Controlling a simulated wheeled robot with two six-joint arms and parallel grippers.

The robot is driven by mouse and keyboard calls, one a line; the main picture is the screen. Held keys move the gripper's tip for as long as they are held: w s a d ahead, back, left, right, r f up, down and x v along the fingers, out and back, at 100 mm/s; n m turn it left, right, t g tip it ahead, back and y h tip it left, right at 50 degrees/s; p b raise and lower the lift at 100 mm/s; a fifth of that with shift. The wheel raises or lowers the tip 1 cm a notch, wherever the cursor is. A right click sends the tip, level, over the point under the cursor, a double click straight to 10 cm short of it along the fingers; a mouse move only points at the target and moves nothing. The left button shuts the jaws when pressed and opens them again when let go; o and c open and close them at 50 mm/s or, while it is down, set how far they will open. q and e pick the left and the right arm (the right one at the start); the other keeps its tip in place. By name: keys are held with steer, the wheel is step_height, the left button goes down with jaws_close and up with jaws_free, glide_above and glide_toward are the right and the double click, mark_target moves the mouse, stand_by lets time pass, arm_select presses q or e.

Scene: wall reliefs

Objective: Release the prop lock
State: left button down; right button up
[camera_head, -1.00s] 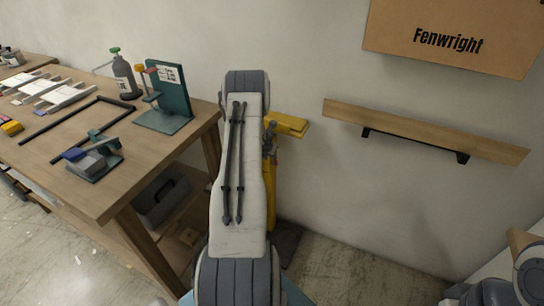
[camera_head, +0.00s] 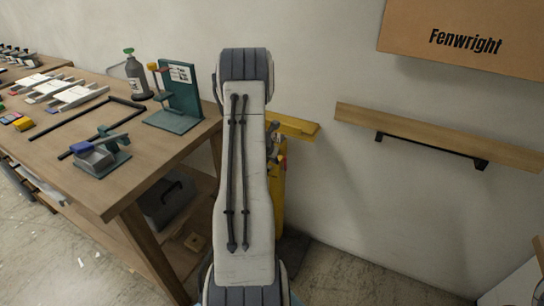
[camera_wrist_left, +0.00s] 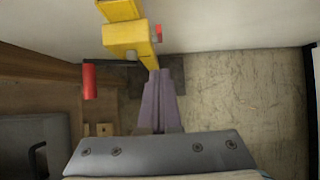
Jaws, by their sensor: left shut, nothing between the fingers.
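A yellow post with a flat arm-like top (camera_head: 296,125) stands against the wall, partly hidden behind my left arm. In the left wrist view its yellow head (camera_wrist_left: 127,38) is at the upper left, with a small red part (camera_wrist_left: 158,32) on its right side. A red cylindrical grip (camera_wrist_left: 89,81) shows further left; what it is fixed to is unclear. My left gripper (camera_wrist_left: 163,76) is shut and empty, its fingers pointing towards the foot of the post, below the yellow head in the picture. I cannot tell whether it touches the post. My right gripper is out of view.
A wooden workbench (camera_head: 160,160) on the left carries a teal stand (camera_head: 185,100), a clamp with a blue handle (camera_head: 95,152), a bottle (camera_head: 136,78) and parts. A wooden shelf rail (camera_head: 440,135) and a Fenwright box (camera_head: 470,38) are on the wall.

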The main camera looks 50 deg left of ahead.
arm_select(q)
steer(key=shift+w+r+p+v, duration=0.1)
steer(key=shift+w+p+v, duration=0.15)
steer(key=shift+v, duration=0.9)
steer(key=shift+w+r+p+v, duration=0.1)
steer(key=shift+r+p+v, duration=0.1)
steer(key=shift+v, duration=0.95)
steer(key=shift+d, duration=0.1)
